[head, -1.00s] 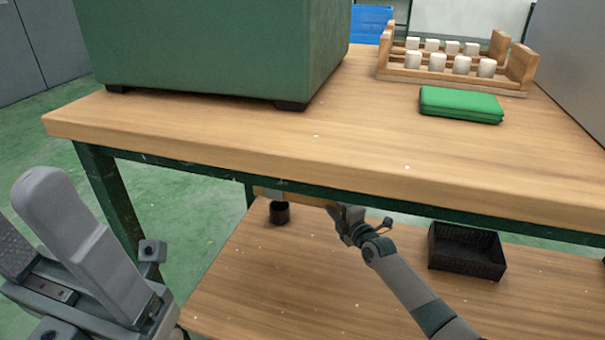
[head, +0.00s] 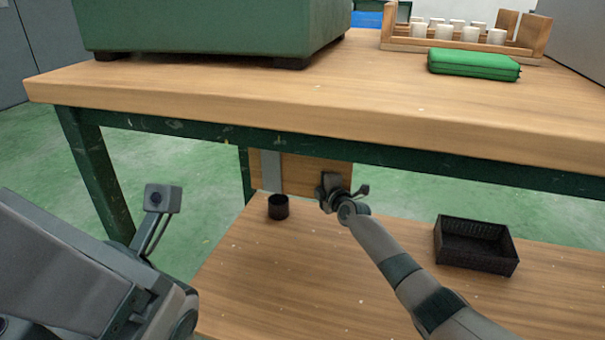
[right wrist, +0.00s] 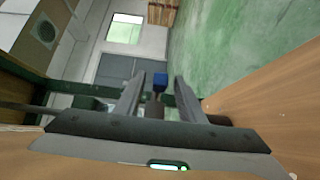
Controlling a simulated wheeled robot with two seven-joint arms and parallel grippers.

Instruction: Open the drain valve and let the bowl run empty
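A small blue piece (right wrist: 160,82) on a brownish stem, which looks like the valve handle, shows in the right wrist view. It sits between the two spread fingers of my right gripper (right wrist: 161,92), with a gap on each side. In the head view my right gripper (head: 330,187) is under the tabletop, in front of a wooden panel (head: 300,173); the handle cannot be made out there. A grey vertical strip (head: 271,172) runs down the panel above a black cup (head: 278,208). No bowl is visible.
The wooden tabletop (head: 300,105) overhangs my right arm. The lower shelf (head: 330,285) holds a black basket (head: 440,240) to the right. A green case (head: 475,65), a rack of white pieces (head: 400,42) and a large green box (head: 210,30) stand on top.

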